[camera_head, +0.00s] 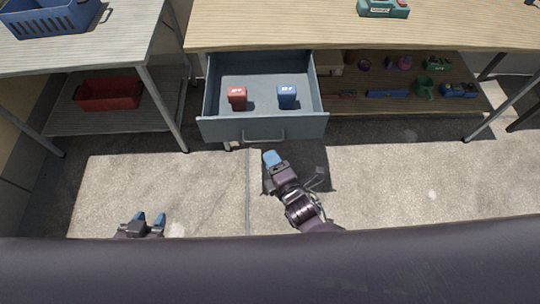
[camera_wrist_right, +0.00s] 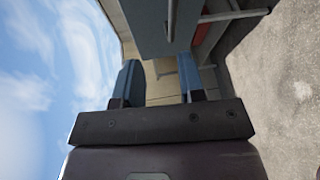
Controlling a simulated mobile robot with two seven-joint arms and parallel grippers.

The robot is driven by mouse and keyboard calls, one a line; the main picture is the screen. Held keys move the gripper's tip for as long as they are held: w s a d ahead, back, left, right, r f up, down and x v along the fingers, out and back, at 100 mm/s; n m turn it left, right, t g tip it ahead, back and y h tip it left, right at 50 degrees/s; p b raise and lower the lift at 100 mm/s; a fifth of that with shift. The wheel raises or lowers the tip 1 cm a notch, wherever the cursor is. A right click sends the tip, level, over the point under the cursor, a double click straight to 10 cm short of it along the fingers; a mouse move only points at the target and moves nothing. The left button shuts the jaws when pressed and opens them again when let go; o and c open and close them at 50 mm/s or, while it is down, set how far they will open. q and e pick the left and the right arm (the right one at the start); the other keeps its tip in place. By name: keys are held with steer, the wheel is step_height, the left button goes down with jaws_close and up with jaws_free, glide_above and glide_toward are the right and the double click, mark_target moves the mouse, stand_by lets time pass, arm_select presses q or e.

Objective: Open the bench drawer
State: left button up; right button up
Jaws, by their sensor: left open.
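The bench drawer (camera_head: 262,127) is grey-blue and stands pulled out under the wooden bench (camera_head: 280,32). Its bar handle (camera_head: 264,138) is on the front panel. A red item (camera_head: 237,97) and a blue item (camera_head: 287,95) stand inside. My right gripper (camera_head: 272,158) is just in front of and below the handle and looks apart from it. In the right wrist view its two blue fingers (camera_wrist_right: 160,82) are spread with nothing between them. My left gripper (camera_head: 150,219) is open and empty at the lower left, far from the drawer.
A grey table (camera_head: 80,42) at the left carries a blue basket (camera_head: 48,16), with a red bin (camera_head: 109,93) on its lower shelf. A lower bench shelf (camera_head: 400,103) at the right holds several tools. The concrete floor in front is clear.

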steer(key=s, duration=0.1)
steer(key=s+d, duration=0.1)
steer(key=s, duration=0.1)
steer(key=shift+s+d+f+p, duration=0.2)
steer(key=shift+f+p, duration=0.1)
steer(key=shift+f, duration=0.05)
stand_by(0.3)
stand_by(0.6)
